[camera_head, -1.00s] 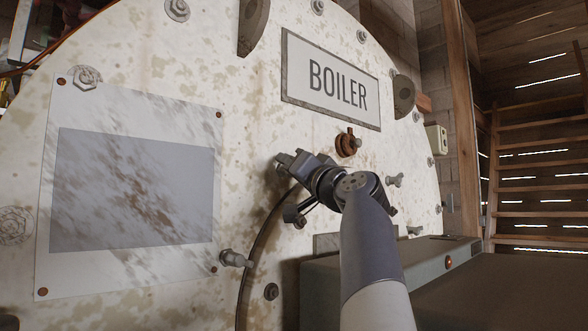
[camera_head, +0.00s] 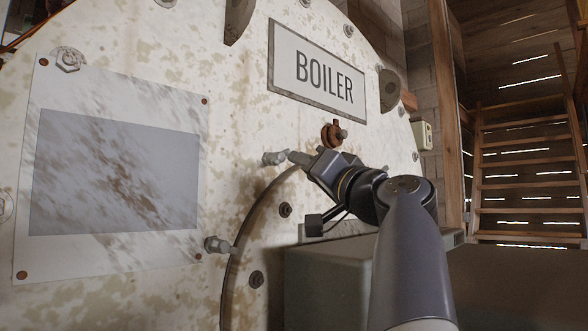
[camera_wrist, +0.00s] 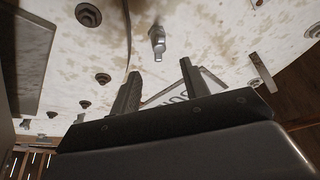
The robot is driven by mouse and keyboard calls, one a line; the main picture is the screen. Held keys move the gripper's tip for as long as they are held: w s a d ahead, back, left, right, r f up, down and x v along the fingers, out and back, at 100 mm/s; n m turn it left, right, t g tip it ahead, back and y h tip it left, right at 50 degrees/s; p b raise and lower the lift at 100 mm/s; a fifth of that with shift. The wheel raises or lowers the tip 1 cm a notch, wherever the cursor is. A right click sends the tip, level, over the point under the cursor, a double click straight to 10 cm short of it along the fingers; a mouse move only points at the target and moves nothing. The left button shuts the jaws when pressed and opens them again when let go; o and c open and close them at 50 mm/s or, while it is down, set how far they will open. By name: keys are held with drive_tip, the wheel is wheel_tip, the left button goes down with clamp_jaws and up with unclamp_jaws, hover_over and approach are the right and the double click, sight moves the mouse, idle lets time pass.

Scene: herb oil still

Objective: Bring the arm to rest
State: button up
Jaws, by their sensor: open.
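My gripper (camera_head: 303,160) is near the middle of the head view, in front of the boiler's pale, stained face (camera_head: 225,130). In the wrist view, its two dark fingers (camera_wrist: 160,86) stand apart, with nothing held between them. A small metal fitting (camera_wrist: 158,42) on the boiler shows beyond the fingertips, apart from them. In the head view a fitting (camera_head: 274,158) appears just left of the fingertips; I cannot tell the exact gap in depth. My arm reaches up from the lower right.
The BOILER sign (camera_head: 318,72) is above my gripper, with a rusty fitting (camera_head: 333,135) below it. Another fitting (camera_head: 217,245) sticks out at lower left. A grey-green box (camera_head: 325,280) lies below my arm. Wooden stairs (camera_head: 530,175) stand at the right.

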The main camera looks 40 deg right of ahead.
sight(283, 158)
drive_tip(key=p+x, duration=0.2)
drive_tip(key=x, duration=0.9)
drive_tip(key=shift+s+f, duration=0.1)
drive_tip(key=shift+s, duration=0.05)
